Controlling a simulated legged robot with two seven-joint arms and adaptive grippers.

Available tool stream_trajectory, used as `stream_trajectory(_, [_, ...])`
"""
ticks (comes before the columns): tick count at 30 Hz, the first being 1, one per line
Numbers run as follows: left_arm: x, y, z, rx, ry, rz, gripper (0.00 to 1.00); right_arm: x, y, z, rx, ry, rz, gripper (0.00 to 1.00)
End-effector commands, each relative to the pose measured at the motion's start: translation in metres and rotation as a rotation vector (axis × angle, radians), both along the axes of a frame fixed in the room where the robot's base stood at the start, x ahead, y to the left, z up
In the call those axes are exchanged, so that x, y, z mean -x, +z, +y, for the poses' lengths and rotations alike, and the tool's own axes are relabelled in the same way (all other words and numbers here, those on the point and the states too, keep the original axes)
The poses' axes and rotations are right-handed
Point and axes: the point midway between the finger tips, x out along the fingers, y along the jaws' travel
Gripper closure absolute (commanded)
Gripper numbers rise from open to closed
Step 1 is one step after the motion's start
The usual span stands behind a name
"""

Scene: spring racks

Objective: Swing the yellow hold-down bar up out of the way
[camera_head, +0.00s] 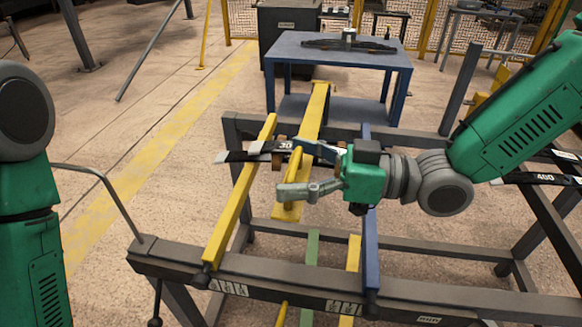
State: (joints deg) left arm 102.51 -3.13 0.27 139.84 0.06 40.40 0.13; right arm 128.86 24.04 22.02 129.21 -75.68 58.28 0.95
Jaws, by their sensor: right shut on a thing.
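The yellow hold-down bar (317,105) runs from beyond the rack's back rail toward the front, over the dark leaf spring, and its near end lies below my right gripper. My right gripper (290,172) comes in from the right, with its fingers on both sides of a slim yellow upright part, seemingly the bar's handle, and is shut on it. The fingers and palm hide part of the bar. The leaf spring (262,150), labelled 30, lies across the rack. Only green and grey links of my left arm show at the left edge; the left gripper is out of view.
Another yellow bar (236,200) slopes along the rack's left side, and a blue bar (371,250) stands to the right. The dark front rail (400,297) crosses the foreground. A blue table (395,62) stands behind the rack. Floor at the left is mostly clear.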

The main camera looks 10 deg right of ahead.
Motion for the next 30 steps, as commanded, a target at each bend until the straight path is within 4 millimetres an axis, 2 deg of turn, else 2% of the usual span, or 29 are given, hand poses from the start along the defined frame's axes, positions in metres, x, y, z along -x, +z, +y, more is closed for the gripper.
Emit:
stream_trajectory(1, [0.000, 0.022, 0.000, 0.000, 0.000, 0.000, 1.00, -0.005, 0.023, -0.002, -0.008, -0.007, 0.016, 0.59])
stream_trajectory(15, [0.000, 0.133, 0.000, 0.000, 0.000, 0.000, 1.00, -0.043, 0.140, -0.015, -0.080, -0.010, 0.238, 0.59])
stream_trajectory(24, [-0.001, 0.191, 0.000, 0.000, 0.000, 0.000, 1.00, -0.076, 0.198, -0.025, -0.120, -0.010, 0.368, 0.59])
stream_trajectory(30, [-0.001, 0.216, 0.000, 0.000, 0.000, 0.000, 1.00, -0.094, 0.223, -0.031, -0.141, -0.009, 0.431, 0.59])
